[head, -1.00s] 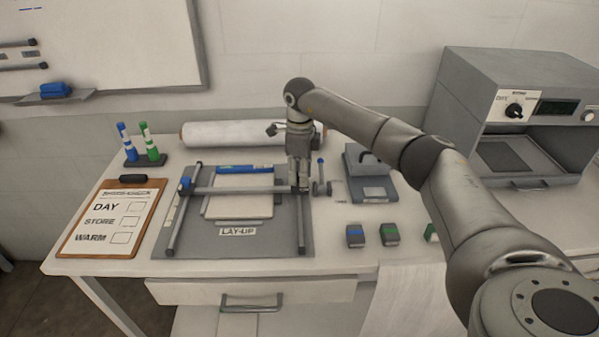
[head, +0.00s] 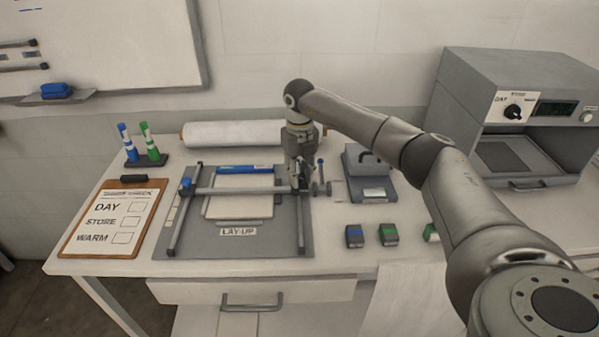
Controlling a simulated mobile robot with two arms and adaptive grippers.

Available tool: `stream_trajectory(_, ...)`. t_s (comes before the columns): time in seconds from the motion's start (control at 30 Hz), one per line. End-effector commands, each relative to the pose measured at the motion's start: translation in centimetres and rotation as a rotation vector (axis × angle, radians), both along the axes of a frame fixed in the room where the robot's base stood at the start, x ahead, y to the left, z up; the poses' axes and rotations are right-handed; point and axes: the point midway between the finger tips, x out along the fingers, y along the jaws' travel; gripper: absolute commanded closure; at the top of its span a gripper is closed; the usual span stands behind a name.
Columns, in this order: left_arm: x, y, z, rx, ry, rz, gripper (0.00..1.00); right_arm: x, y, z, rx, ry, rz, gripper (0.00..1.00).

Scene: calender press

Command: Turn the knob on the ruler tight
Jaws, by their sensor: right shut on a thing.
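The ruler (head: 240,190) is a grey bar lying across the lay-up board (head: 279,238), between two side rails. A small blue piece (head: 186,184) sits at its left end. My right gripper (head: 300,187) points down at the ruler's right end and is shut on the knob there. The fingers hide most of the knob, so its turn cannot be read. My left gripper is out of view.
A small lever with a blue tip (head: 320,163) stands just right of my gripper. A grey box (head: 371,186), several small blocks, a white roll (head: 240,133) and a clipboard (head: 113,217) surround the board. An oven-like machine (head: 520,115) stands at the right.

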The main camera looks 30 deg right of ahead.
Motion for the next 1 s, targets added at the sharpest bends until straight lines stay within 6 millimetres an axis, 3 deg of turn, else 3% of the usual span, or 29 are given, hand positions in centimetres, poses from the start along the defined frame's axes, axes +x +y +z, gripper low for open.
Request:
stream_trajectory(0.33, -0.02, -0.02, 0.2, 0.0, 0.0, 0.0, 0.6, -0.05, -0.07, -0.03, -0.002, 0.002, -0.133, 0.95)
stream_trajectory(0.87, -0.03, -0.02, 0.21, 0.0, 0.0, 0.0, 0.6, -0.04, -0.03, -0.05, -0.001, 0.002, -0.154, 0.95)
stream_trajectory(0.9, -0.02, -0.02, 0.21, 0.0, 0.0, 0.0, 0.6, -0.04, -0.03, -0.05, -0.001, 0.002, -0.154, 0.68)
stream_trajectory(1.0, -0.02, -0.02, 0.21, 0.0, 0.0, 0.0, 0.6, -0.03, -0.02, -0.04, -0.001, 0.001, -0.154, 0.55)
